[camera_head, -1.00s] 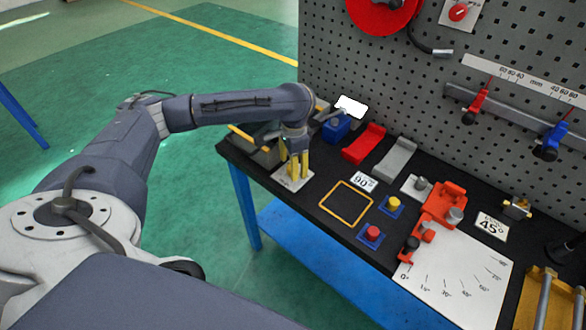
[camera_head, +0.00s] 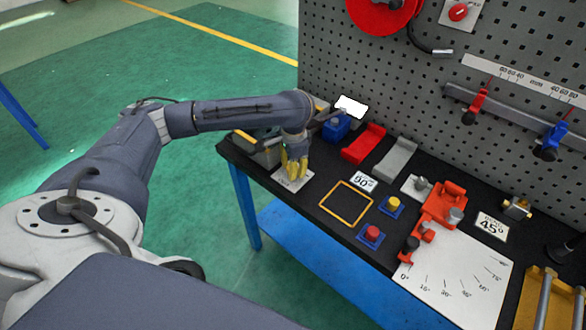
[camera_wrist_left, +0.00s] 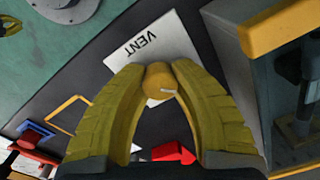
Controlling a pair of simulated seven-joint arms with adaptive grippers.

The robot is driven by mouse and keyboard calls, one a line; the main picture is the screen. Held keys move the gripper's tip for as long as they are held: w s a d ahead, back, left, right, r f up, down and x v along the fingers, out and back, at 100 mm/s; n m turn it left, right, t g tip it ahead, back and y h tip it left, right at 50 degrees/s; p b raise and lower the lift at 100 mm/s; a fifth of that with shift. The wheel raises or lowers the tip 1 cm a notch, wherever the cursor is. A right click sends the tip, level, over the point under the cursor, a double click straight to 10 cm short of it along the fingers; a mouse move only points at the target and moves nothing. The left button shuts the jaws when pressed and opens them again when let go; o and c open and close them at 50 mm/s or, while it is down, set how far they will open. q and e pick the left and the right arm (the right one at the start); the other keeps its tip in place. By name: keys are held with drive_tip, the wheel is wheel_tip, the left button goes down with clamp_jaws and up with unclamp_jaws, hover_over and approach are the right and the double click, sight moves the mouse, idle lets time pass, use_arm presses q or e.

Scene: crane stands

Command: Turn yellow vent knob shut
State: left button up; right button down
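The yellow vent knob (camera_wrist_left: 158,84) is a small round knob with a white pointer line, seen in the left wrist view. It sits on a white plate (camera_wrist_left: 152,42) lettered VENT, which also shows in the head view (camera_head: 285,182) at the bench's left end. My left gripper (camera_wrist_left: 160,72) has its yellow fingertips on both sides of the knob, apparently touching it. In the head view my left gripper (camera_head: 293,174) points down over the plate and its fingers hide the knob. My right gripper is not in view.
A grey unit with a yellow edge (camera_wrist_left: 275,32) stands close beside the plate. A yellow square outline (camera_head: 346,204), red button (camera_head: 372,232) and yellow button (camera_head: 394,203) lie to the right. Red (camera_head: 363,145) and grey (camera_head: 396,158) cradles and a pegboard (camera_head: 330,70) are behind.

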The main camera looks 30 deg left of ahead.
use_arm(q)
clamp_jaws()
drive_tip(key=shift+m, duration=0.3)
drive_tip(key=m, duration=0.3)
drive_tip(key=shift+m, duration=0.4)
drive_tip(key=m, duration=0.9)
drive_tip(key=shift+h, duration=0.3)
drive_tip(key=shift+s+d+m, duration=0.1)
drive_tip(key=shift+m, duration=2.1)
